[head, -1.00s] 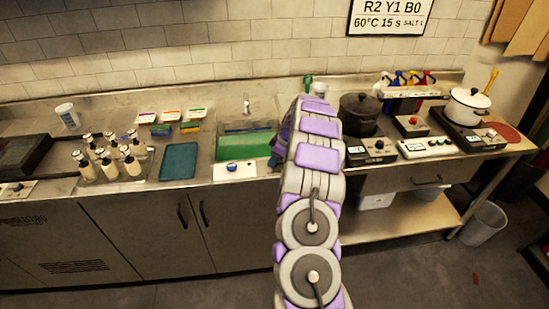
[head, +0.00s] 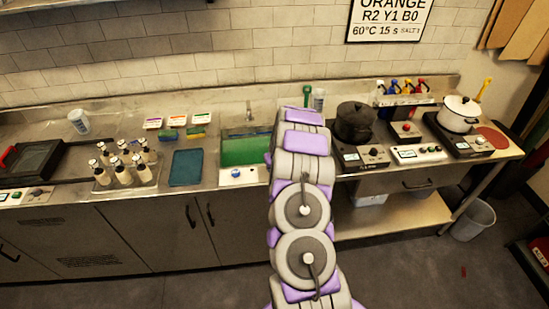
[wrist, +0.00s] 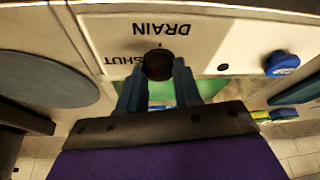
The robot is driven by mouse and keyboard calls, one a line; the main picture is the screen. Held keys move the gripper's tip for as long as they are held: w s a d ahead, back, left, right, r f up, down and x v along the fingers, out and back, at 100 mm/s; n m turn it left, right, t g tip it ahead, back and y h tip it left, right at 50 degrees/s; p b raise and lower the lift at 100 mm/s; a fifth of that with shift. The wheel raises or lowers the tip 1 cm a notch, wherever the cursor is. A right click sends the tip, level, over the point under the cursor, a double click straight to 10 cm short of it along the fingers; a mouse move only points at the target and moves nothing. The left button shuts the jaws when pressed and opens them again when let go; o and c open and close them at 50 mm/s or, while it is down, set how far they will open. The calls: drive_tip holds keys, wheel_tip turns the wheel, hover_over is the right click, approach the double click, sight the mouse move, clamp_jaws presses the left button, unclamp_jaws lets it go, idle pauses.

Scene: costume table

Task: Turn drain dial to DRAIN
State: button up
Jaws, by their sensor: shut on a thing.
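In the wrist view the white drain panel (wrist: 215,40) appears upside down, with the words DRAIN (wrist: 162,29) and SHUT (wrist: 122,59) on it. The dark round drain dial (wrist: 158,64) sits just below DRAIN in the picture, beside SHUT. My gripper (wrist: 158,80) has its two blue-grey fingers on either side of the dial, shut on it. Which word the dial points to cannot be told. In the head view the panel (head: 237,176) lies in front of the green sink; my arm hides the dial and gripper.
A blue knob (wrist: 281,63) is on the same panel, right of the dial in the wrist view. Sauce-type bottles (head: 122,170) and a blue-green mat (head: 187,168) lie left of the sink (head: 246,150). A black pot (head: 355,121) stands right of my arm.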

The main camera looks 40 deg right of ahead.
drive_tip(key=m+p, duration=0.2)
drive_tip(key=p, duration=0.1)
drive_tip(key=shift+r+h, duration=0.2)
drive_tip(key=shift+h, duration=0.2)
drive_tip(key=shift+f+m, duration=0.2)
drive_tip(key=shift+m, duration=0.4)
drive_tip(key=m+b, duration=0.1)
drive_tip(key=b, duration=0.1)
drive_tip(key=m+g+h+b, duration=0.1)
drive_tip(key=b, duration=0.1)
drive_tip(key=shift+w+a+f, duration=0.1)
drive_tip(key=shift+w+f, duration=0.05)
drive_tip(key=shift+f, duration=0.1)
drive_tip(key=m+b, duration=0.1)
drive_tip(key=b, duration=0.2)
drive_tip(key=shift+a, duration=0.1)
drive_tip(key=shift+b, duration=0.35)
drive_tip(key=shift+r+m+g+b, duration=0.3)
drive_tip(key=shift+m+b, duration=0.2)
drive_tip(key=shift+b, duration=0.15)
drive_tip(key=o, duration=1)
drive_tip(key=shift+f, duration=0.1)
drive_tip(key=shift+o, duration=0.2)
